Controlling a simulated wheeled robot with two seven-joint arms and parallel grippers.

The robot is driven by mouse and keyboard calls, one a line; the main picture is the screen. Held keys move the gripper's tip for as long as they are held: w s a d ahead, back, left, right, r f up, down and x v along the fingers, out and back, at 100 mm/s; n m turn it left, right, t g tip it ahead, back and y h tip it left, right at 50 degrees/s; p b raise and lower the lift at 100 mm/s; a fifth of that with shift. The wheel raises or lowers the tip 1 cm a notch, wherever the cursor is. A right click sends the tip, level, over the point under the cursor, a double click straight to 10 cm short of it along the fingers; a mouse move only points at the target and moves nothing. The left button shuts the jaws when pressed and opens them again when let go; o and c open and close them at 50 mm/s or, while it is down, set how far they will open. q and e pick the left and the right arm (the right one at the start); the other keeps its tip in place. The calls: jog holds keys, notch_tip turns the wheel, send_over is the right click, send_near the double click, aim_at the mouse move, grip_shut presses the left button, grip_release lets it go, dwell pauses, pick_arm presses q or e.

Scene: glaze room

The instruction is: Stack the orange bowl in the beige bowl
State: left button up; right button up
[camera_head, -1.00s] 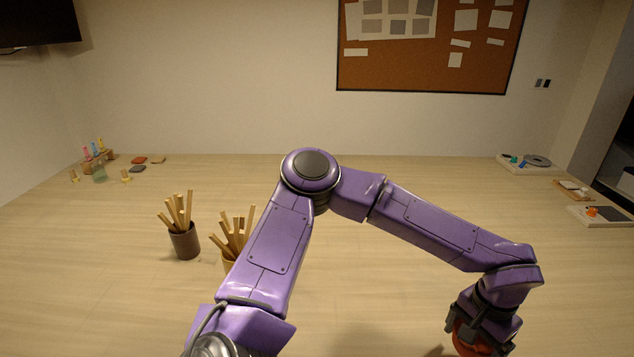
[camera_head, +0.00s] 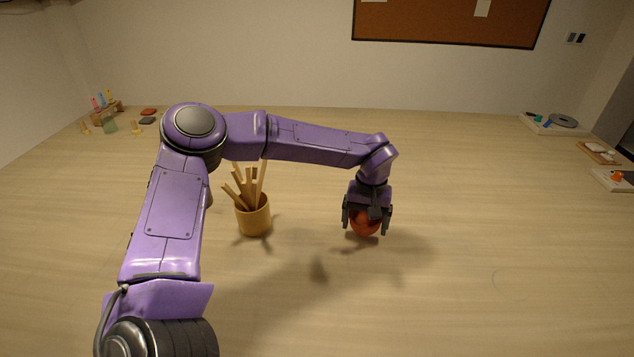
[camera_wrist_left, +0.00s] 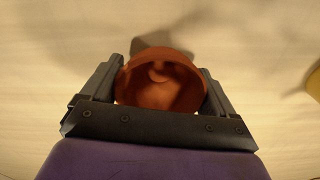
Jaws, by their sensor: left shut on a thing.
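The orange bowl (camera_head: 364,226) is held in my left gripper (camera_head: 367,219), above the table with a shadow around it. In the left wrist view the orange bowl (camera_wrist_left: 160,84) sits between both fingers of my left gripper (camera_wrist_left: 160,80), its open inside facing the camera. I cannot make out the beige bowl in either view; my left arm covers part of the table. My right gripper is not in view.
A yellow-tan cup with wooden sticks (camera_head: 254,217) stands left of the held bowl. Another cup is mostly hidden behind my arm. Small items (camera_head: 108,108) lie far left, and trays (camera_head: 552,124) lie far right. The table (camera_head: 480,270) right and front is clear.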

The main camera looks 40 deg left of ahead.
aim_at(311, 189)
pick_arm(q)
jog(key=w+a+n, duration=0.1)
jog(key=a+n, duration=0.1)
jog(key=a, duration=0.2)
jog(key=w+a+r+n+b, duration=0.1)
jog(key=a+n, duration=0.1)
jog(key=a, duration=0.3)
jog(key=w+a+r+n, duration=0.1)
jog(key=w+a+n, duration=0.1)
jog(key=a, duration=0.3)
jog(key=shift+a+r+n, duration=0.2)
jog(key=shift+r+n, duration=0.05)
jog(key=shift+n, duration=0.25)
jog(key=a+r+n+b, duration=0.1)
jog(key=a+r+n, duration=0.35)
jog(key=a, duration=0.35)
jog(key=shift+m, duration=0.25)
jog(key=f, duration=0.5)
jog(key=f+p, duration=0.1)
jog(key=f, duration=0.2)
jog(key=shift+w+a+f, duration=0.25)
jog(key=shift+f, duration=0.3)
jog(key=shift+f, duration=0.1)
